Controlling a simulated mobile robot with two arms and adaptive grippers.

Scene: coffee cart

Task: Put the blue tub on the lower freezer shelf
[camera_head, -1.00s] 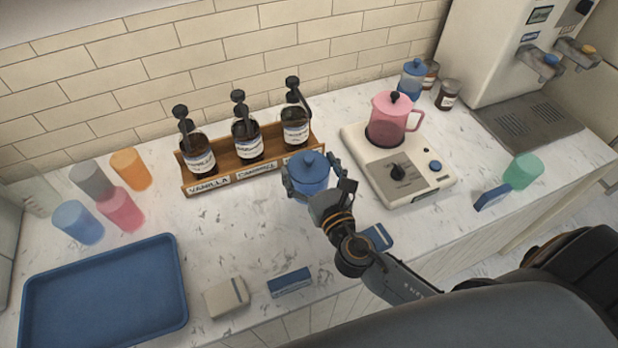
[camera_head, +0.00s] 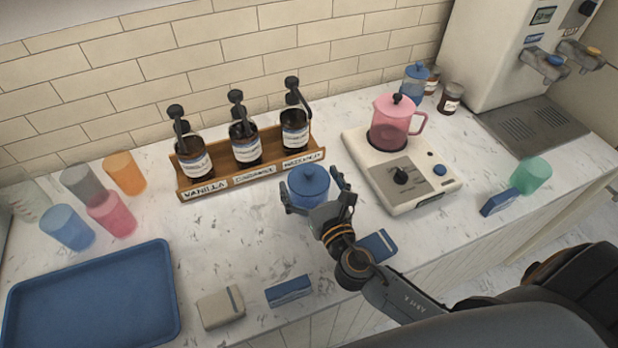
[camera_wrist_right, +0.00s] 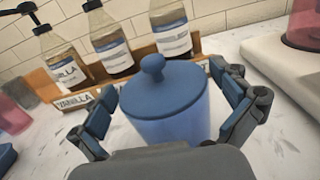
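The blue tub (camera_head: 309,188), with a round knobbed lid, stands upright on the marble counter in front of the bottle rack. My right gripper (camera_head: 318,190) is around it, with a finger on either side. In the right wrist view the tub (camera_wrist_right: 165,105) sits between the spread fingers of the right gripper (camera_wrist_right: 168,100). A gap shows between the tub and the right-hand finger, so the gripper looks open. The tub's lower front is hidden by the gripper. My left gripper is not in view. No freezer or shelf shows.
A wooden rack (camera_head: 250,178) of syrup bottles stands behind the tub. A hot plate (camera_head: 430,188) with a pink pot (camera_head: 390,128) is to the right. Small boxes lie in front. A blue tray (camera_head: 90,305) and several cups are at left.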

